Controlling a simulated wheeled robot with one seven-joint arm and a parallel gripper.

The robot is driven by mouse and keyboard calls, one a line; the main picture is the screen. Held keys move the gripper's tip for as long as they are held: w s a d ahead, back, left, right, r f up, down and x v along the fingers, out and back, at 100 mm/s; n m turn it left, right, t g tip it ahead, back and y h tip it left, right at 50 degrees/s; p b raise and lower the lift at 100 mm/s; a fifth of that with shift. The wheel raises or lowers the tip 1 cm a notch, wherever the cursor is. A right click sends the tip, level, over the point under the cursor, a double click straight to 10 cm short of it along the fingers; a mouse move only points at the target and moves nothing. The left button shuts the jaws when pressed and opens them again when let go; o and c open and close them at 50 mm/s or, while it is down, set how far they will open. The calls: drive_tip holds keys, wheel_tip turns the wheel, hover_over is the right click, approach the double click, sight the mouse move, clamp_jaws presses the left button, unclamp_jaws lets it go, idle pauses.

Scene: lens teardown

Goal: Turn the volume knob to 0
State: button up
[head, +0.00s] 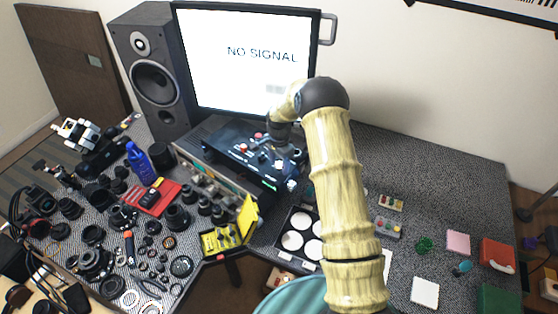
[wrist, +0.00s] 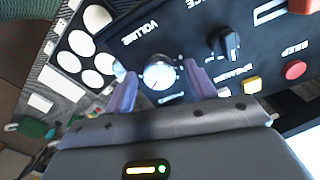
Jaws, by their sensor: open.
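The volume knob (wrist: 160,74) is a round silver dial on a dark control panel (wrist: 190,25), beside the printed word VOLUME. Its scale numbers and setting are too small to read. My gripper (wrist: 160,72) is open, with one purple finger on each side of the knob. I cannot tell whether either finger touches it. In the head view the panel (head: 237,146) lies below the monitor, and my gripper (head: 284,150) is over its right part; the knob cannot be made out there.
A black knob (wrist: 224,42), a yellow button (wrist: 252,85) and a red button (wrist: 293,70) marked BEEP are close by on the panel. A palette with white discs (head: 297,232) lies in front. The monitor (head: 245,60) reading NO SIGNAL and a speaker (head: 154,80) stand behind.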

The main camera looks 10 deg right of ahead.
drive_tip(key=c, duration=1)
